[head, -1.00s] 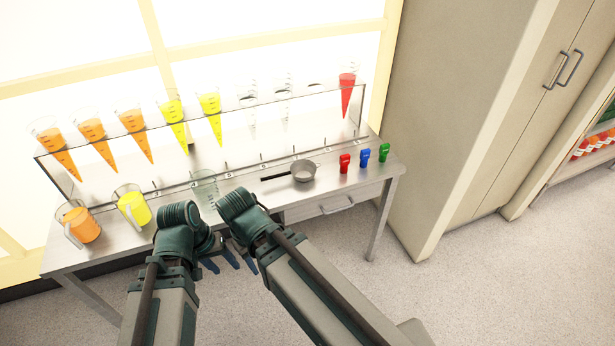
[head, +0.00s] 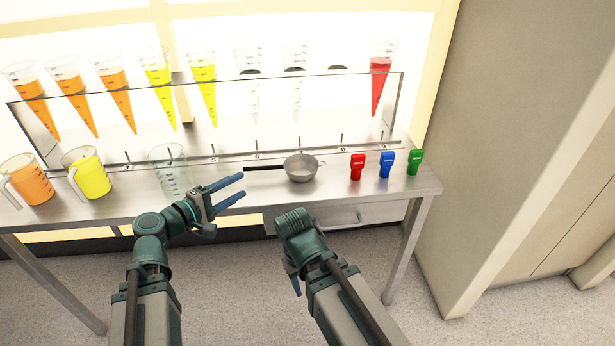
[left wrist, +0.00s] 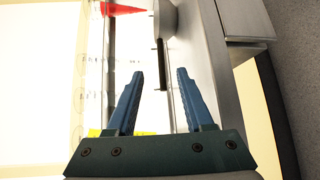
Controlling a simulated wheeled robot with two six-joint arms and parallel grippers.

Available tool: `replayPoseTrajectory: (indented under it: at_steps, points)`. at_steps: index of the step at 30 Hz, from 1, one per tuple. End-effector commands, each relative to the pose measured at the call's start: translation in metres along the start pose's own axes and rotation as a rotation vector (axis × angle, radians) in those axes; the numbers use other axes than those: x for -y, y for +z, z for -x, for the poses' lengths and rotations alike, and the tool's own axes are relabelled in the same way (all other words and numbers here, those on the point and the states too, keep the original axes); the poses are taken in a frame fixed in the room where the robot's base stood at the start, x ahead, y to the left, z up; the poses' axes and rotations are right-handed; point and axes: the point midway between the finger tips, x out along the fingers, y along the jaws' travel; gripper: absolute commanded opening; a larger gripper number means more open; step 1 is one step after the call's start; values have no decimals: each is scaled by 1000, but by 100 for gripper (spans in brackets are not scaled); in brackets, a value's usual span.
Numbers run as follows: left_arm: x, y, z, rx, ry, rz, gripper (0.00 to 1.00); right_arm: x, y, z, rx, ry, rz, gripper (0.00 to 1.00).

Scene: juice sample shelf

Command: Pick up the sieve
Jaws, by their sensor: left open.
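The grey metal sieve (head: 301,169) sits on the steel table with its dark handle (head: 262,168) pointing left. In the left wrist view the sieve bowl (left wrist: 165,20) is partly cut off at the top, and its dark handle (left wrist: 160,62) lies between and beyond the fingers. My left gripper (head: 243,185) is open and empty, its blue fingers pointing right, close to the handle's end; it also shows in the left wrist view (left wrist: 159,73). My right gripper (head: 296,287) hangs low in front of the table, its fingers mostly hidden behind its wrist.
An empty clear jug (head: 171,172) stands left of the sieve. Yellow (head: 92,179) and orange (head: 30,185) jugs are farther left. Red (head: 357,166), blue (head: 386,163) and green (head: 415,161) items stand to the right. A clear rack (head: 225,118) with cones stands behind.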

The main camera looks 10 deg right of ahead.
Motion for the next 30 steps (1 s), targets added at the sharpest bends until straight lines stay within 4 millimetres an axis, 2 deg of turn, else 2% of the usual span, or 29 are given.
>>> replayPoseTrajectory:
  at_steps: [5,18,22,30]
  points:
    - [-1,-2,-3,-2,7,6,52,0,0,-1,0,0,0,50]
    - [0,-2,-76,1,5,3,52,1,-1,-12,0,2,1,50]
    - [-1,-2,-85,-1,5,4,52,1,-1,-13,0,2,1,50]
    - [0,-2,-89,-1,5,4,52,1,-1,-14,0,3,1,50]
